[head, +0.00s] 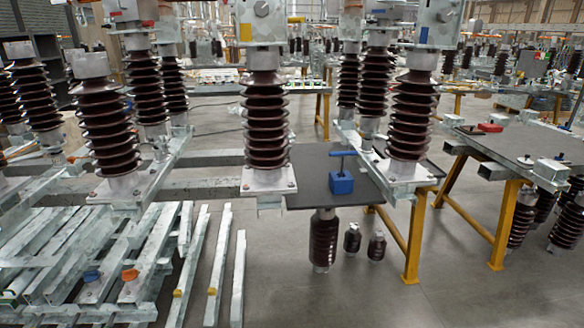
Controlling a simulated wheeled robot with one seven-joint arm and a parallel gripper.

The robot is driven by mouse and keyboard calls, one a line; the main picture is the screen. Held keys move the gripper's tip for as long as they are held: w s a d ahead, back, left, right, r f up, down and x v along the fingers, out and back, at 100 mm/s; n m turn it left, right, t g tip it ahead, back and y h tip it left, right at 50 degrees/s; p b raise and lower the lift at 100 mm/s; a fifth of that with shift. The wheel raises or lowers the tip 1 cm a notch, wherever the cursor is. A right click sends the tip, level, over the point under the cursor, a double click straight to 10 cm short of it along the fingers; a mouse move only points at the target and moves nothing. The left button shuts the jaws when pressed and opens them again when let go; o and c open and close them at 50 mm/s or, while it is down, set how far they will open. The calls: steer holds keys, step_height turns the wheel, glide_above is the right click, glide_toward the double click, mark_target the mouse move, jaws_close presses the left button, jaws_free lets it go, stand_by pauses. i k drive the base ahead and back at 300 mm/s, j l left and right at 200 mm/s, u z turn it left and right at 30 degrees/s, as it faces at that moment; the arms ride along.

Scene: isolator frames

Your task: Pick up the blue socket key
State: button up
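A blue socket key (343,155) with a T-shaped handle stands upright on the dark table (305,197) in the middle of the head view. Its shaft goes down to a blue block (341,183) near the table's right front part. I cannot tell whether the block is part of the key or a holder. The lower end of the shaft is hidden by the block. My gripper and arm are not in view.
Brown ribbed insulators on metal frames stand left (265,120) and right (412,115) of the key. Yellow trestle legs (414,240) hold the table. Another dark table (500,140) carries a red item (490,128). Metal bars (60,250) lie at left. Floor in front is mostly clear.

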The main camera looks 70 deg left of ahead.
mark_target(342, 155)
steer(key=u, duration=2.2)
steer(key=i+j+u, duration=0.1)
steer(key=i+u, duration=0.2)
steer(key=i, duration=0.7)
